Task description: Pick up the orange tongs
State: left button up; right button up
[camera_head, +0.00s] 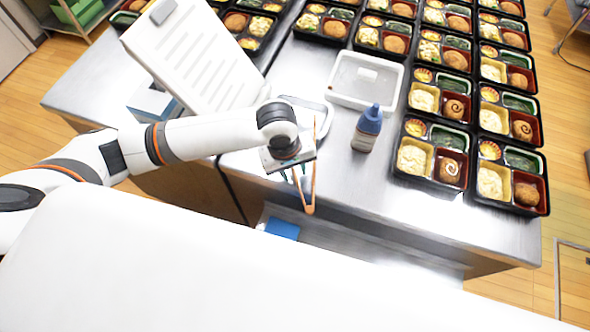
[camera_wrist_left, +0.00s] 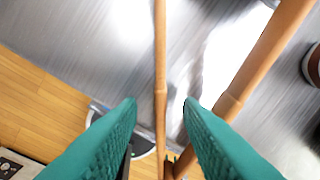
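The orange tongs (camera_head: 310,206) lie by the front edge of the steel table in the head view, partly hidden by my left wrist. In the left wrist view one thin arm of the tongs (camera_wrist_left: 160,62) runs between my teal fingertips. The other arm (camera_wrist_left: 262,58) slants away to the right and passes behind the right finger. My left gripper (camera_head: 294,174) points down over the tongs. In the left wrist view its fingers (camera_wrist_left: 160,108) are apart, with visible gaps beside the thin arm. My right gripper is not in view.
A bottle with a blue cap (camera_head: 367,129) stands right of the tongs. Behind it is an empty-looking white tray (camera_head: 335,98) with a small white item. A large slatted white panel (camera_head: 185,55) stands left. Bento trays (camera_head: 437,141) fill the right side. The front right table is bare.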

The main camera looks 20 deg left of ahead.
pick_arm(q)
jog(key=shift+c, duration=0.4)
grip_shut()
